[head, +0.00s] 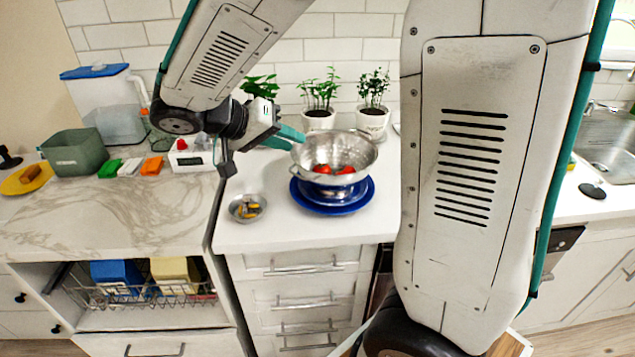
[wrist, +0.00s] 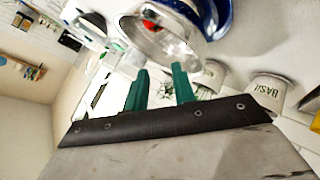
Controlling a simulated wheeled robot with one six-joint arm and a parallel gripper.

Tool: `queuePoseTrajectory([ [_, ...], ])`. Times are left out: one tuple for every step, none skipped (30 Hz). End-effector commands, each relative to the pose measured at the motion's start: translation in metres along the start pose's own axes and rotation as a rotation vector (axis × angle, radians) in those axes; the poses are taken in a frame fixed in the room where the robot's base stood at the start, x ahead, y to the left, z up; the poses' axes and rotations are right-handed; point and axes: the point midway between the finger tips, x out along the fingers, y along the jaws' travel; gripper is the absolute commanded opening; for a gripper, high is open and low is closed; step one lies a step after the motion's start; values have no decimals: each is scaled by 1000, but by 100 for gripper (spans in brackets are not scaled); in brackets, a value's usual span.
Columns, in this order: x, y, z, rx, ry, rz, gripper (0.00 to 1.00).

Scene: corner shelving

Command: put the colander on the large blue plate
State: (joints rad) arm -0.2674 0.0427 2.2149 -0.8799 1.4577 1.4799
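The silver colander (head: 350,150) has red round items, likely tomatoes, inside. It is upright, and its foot appears to stand within the large blue plate (head: 364,196) on the white counter. In the wrist view the colander (wrist: 152,46) is just beyond my fingertips, with the blue plate (wrist: 222,18) behind it. My gripper (head: 292,138) is at the colander's left rim. Its teal fingers in the wrist view (wrist: 160,70) are apart, with nothing visibly clamped between them. I cannot tell whether a finger touches the rim.
A small metal bowl (head: 247,208) with yellowish pieces sits left of the plate. Potted plants (head: 319,118) stand behind the colander by the tiled wall. A green bin (head: 74,154) and small coloured items are on the left counter. Below it, a dish rack (head: 140,296) is pulled out.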

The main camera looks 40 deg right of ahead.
Motion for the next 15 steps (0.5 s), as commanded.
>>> queuePoseTrajectory([
  [3, 24, 10, -51, -74, -46, 26],
  [4, 34, 18, -93, -115, -76, 26],
  [6, 47, 29, -148, -166, -123, 26],
  [6, 55, 38, -189, -198, -162, 26],
  [6, 64, 46, -229, -229, -204, 26],
  [5, 74, 58, -281, -264, -265, 26],
  [5, 81, 67, -319, -286, -313, 26],
  [3, 87, 75, -355, -303, -364, 26],
  [1, 95, 87, -403, -319, -435, 26],
  [0, 100, 95, -438, -327, -489, 26],
  [-3, 104, 104, -470, -330, -545, 26],
  [-6, 110, 114, -511, -327, -616, 26],
  [-9, 113, 121, -539, -321, -668, 26],
  [-11, 115, 128, -564, -311, -717, 26],
  [-15, 118, 135, -595, -295, -776, 26],
])
